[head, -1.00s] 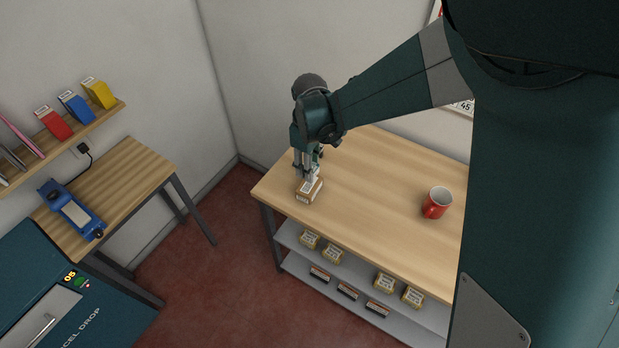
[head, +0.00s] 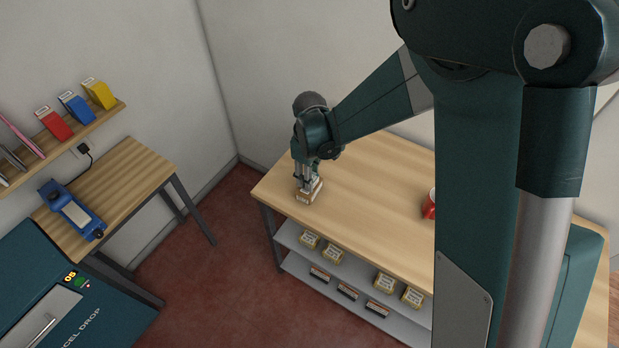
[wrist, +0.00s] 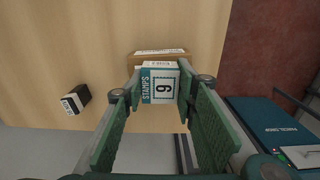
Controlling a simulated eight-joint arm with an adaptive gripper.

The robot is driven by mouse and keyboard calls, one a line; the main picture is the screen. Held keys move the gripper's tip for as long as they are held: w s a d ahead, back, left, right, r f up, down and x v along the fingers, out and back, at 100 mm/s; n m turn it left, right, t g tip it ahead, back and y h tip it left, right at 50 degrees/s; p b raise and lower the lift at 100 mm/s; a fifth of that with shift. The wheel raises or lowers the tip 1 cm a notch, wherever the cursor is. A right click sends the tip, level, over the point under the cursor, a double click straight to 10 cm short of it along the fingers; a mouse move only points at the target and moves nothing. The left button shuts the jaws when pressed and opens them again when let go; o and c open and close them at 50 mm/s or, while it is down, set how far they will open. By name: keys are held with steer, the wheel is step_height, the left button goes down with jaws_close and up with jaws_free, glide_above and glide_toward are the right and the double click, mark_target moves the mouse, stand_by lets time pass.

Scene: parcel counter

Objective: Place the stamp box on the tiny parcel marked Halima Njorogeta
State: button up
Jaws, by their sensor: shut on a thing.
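My gripper (head: 309,181) is shut on the stamp box (wrist: 160,85), a small white and teal box marked "STAMPS" and "9". The stamp box is between the fingers in the wrist view, where my gripper (wrist: 161,92) points down at the table. Directly under it is a small brown parcel (head: 304,198) near the table's left corner. The parcel also shows past the box in the wrist view (wrist: 150,56), with a white label too small to read. The box is at the parcel's top; I cannot tell whether they touch.
A small black and white box (wrist: 76,99) stands on the wooden table (head: 365,190). A red mug (head: 429,207) is partly hidden by my arm. Shelves below hold several yellowish boxes (head: 385,282). A blue device (head: 72,210) lies on the side table at left.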

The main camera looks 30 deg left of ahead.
steer(key=shift+f, duration=0.3)
steer(key=shift+f, duration=0.2)
steer(key=o, duration=0.9)
steer(key=shift+r, duration=0.15)
step_height(320, 180, up, 12)
stand_by(0.4)
stand_by(0.6)
steer(key=shift+d+r, duration=0.1)
